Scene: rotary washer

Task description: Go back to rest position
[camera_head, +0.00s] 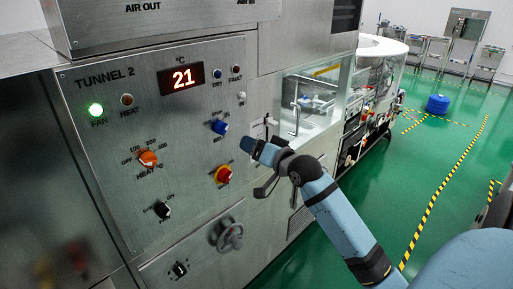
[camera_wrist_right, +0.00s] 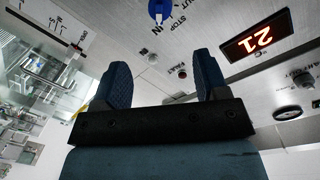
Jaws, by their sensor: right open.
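My right arm comes in from the right in the head view. Its gripper (camera_head: 250,147) is in front of the steel control panel (camera_head: 190,120), just right of and below the blue knob (camera_head: 219,126). In the right wrist view the gripper (camera_wrist_right: 163,80) is open, with its two dark blue fingers apart and nothing between them. The blue knob (camera_wrist_right: 160,10) shows beyond the fingers at the top of that view, apart from them. My left gripper is not in view.
Green floor (camera_head: 440,190) with yellow-black tape lies open to the right.

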